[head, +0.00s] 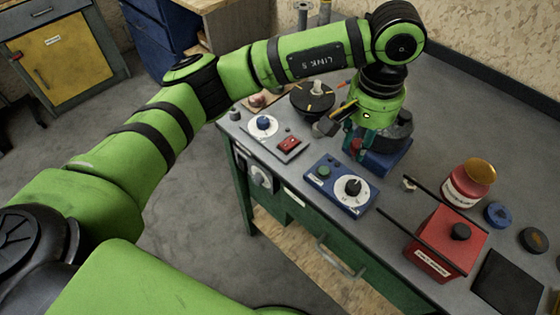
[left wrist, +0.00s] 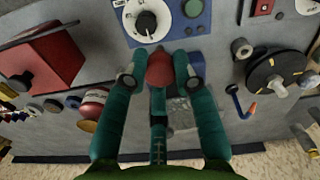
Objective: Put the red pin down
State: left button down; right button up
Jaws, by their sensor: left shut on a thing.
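The red pin (left wrist: 160,70) is held between the teal fingers of my left gripper (left wrist: 160,78) in the left wrist view. Its rounded red top shows, and the rest is hidden by the fingers. Whether the pin touches the bench cannot be told. My right gripper is in neither view.
On the grey workbench (head: 420,195), a blue box with a dial (head: 341,187) is near the gripper. A white-dial panel with a red switch (head: 277,137) is left; a black disc fixture (head: 313,97) is behind. A red box (head: 447,243) and red-labelled can (head: 468,184) stand right.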

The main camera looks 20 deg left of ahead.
pick_arm(q)
jog(key=a+f+p, duration=0.2)
jog(key=a+f, duration=0.1)
jog(key=w+a+f+p, duration=0.1)
jog(key=a+f+p, duration=0.1)
jog(key=a+f, duration=0.2)
jog(key=w+a+f+p, duration=0.1)
jog(key=a+f+p, duration=0.1)
jog(key=a+f, duration=0.1)
jog(key=shift+w+a+f+p, duration=0.15)
jog(key=shift+a+f+p, duration=0.2)
jog(key=shift+a, duration=0.2)
jog(key=shift+f, duration=0.1)
jog(key=shift+f, duration=0.1)
jog(key=shift+f+b, duration=0.1)
jog(key=shift+b, duration=0.2)
jog(key=c, duration=1)
grip_release()
